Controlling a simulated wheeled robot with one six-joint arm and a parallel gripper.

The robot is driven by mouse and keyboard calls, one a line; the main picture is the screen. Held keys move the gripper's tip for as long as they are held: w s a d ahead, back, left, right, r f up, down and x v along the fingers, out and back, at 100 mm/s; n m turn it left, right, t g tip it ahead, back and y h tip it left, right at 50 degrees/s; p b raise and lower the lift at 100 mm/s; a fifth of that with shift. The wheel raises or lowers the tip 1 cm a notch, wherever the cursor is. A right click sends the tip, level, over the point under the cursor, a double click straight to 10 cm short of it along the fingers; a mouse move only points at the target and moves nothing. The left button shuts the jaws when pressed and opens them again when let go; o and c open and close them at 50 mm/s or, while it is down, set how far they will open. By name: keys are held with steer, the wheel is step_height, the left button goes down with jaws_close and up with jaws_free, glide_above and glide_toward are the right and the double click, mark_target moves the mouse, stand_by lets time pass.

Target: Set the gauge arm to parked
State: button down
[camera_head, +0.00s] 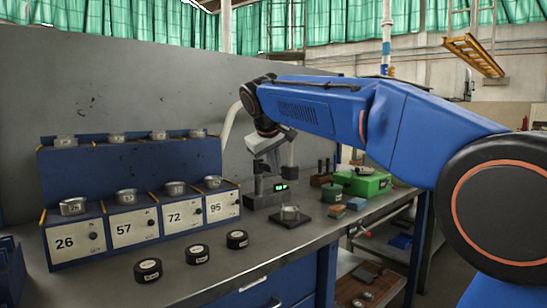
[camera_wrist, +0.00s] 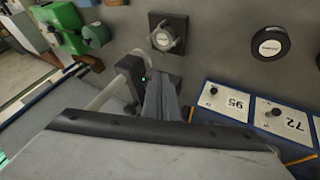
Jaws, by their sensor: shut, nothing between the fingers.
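The gauge (camera_head: 266,197) is a dark grey block with a small lit green display, standing on the bench behind a flat plate. In the wrist view its dark body with a green light (camera_wrist: 143,80) lies just left of my fingers. The gauge arm cannot be clearly told apart; dark upright parts rise from the block close to my gripper, and its setting cannot be read. My gripper (camera_head: 277,163) is above and at the gauge, pointing down. In the wrist view its grey fingers (camera_wrist: 162,99) are together, with nothing between them. Whether they touch the gauge is unclear.
A dark square plate (camera_head: 290,218) with a metal disc stands in front of the gauge. Black round pieces (camera_head: 197,254) lie on the bench to the left. A blue rack (camera_head: 104,220) numbered 26, 57, 72, 95 holds metal pieces. A green box (camera_head: 364,182) stands right.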

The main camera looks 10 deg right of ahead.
mark_target(287, 175)
steer(key=shift+w+d, duration=0.55)
steer(key=shift+d, duration=0.35)
steer(key=shift+w+d, duration=0.5)
steer(key=shift+d, duration=0.35)
steer(key=shift+d, duration=0.15)
